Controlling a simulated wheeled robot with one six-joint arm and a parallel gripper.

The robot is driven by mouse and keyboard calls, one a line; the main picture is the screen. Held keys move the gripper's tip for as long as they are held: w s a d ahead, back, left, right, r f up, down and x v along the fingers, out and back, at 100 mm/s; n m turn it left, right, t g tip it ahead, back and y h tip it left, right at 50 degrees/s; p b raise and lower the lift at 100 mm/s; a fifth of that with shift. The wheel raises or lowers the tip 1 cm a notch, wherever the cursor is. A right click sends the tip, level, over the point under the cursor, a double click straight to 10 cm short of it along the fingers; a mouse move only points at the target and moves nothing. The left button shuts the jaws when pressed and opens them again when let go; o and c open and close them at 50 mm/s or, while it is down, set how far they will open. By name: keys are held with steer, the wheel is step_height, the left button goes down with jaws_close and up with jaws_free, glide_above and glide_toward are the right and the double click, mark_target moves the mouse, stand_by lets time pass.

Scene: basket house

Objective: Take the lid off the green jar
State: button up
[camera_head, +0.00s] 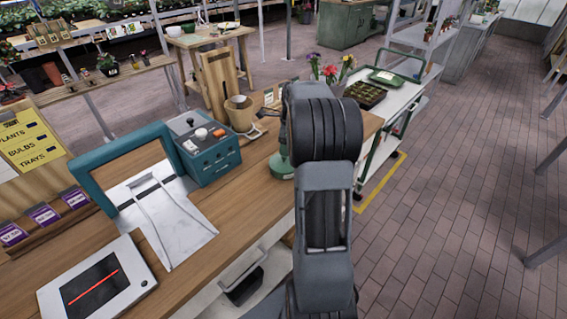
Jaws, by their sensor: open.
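A rounded green object (281,165) with a broad base and a narrower upper part stands on the wooden counter, just left of my arm. My arm covers its right side, so I cannot tell whether it is the green jar or whether it has a lid. No other green jar shows clearly. My arm rises in front of the counter, and its upper links block the view behind them. I cannot make out my gripper or its fingers. A small dark shape shows beside the arm near a tan pot (240,113), too unclear to name.
The wooden counter (235,205) holds a teal box (209,160) with small items, a teal-framed stand (105,165) and a white flat-screen device (97,285). Flowers (330,72) and a dark seedling tray (366,94) stand beyond my arm.

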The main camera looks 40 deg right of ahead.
mark_target(284, 159)
steer(key=shift+w+a+f+p, duration=0.15)
steer(key=shift+a+f+p, duration=0.1)
steer(key=shift+f, duration=1)
steer(key=shift+w+a+f+p, duration=0.1)
steer(key=shift+a+f, duration=0.1)
steer(key=shift+f, duration=1.05)
steer(key=shift+c, duration=0.4)
jaws_close()
